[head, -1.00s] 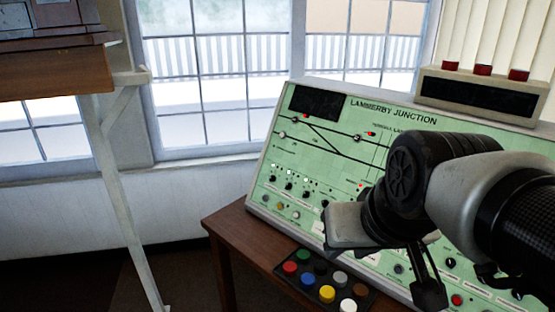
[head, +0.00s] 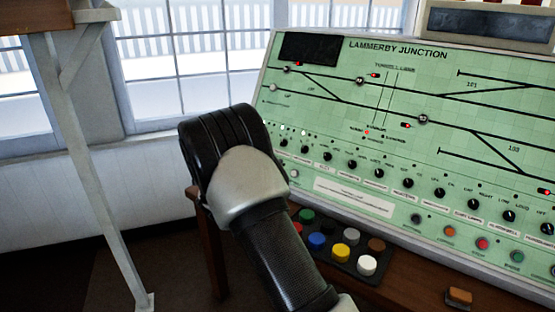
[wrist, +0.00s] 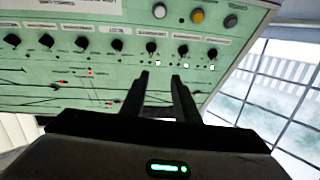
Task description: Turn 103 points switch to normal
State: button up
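The green signal panel (head: 330,120) has a row of several black rotary knobs (head: 379,173) below its track diagram, with white label strips under them. The labels are too small to read, so I cannot tell which knob is the 103 points switch. In the wrist view the panel is upside down and the knobs (wrist: 117,46) run across the upper part. My gripper (wrist: 161,76) is open and empty, its two dark fingers apart and pointing at the panel near the knobs at the window end. No contact shows. In the head view my arm hides the gripper.
A tray of coloured buttons (head: 345,235) sits on the wooden desk (head: 405,280) below the panel, beside my arm. A small orange-brown block (head: 459,296) lies on the desk. A white post (head: 100,190) and windows (head: 210,60) stand to the left.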

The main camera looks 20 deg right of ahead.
notch_tip(320, 180, down, 3)
jog(key=h, duration=0.2)
jog(key=g+b, duration=0.1)
jog(key=b, duration=0.2)
send_near(302, 149)
jog(key=shift+m, duration=0.3)
jog(key=x, duration=0.8)
jog(key=shift+s, duration=0.15)
jog(key=shift+f, duration=0.1)
jog(key=shift+c, duration=0.4)
grip_shut()
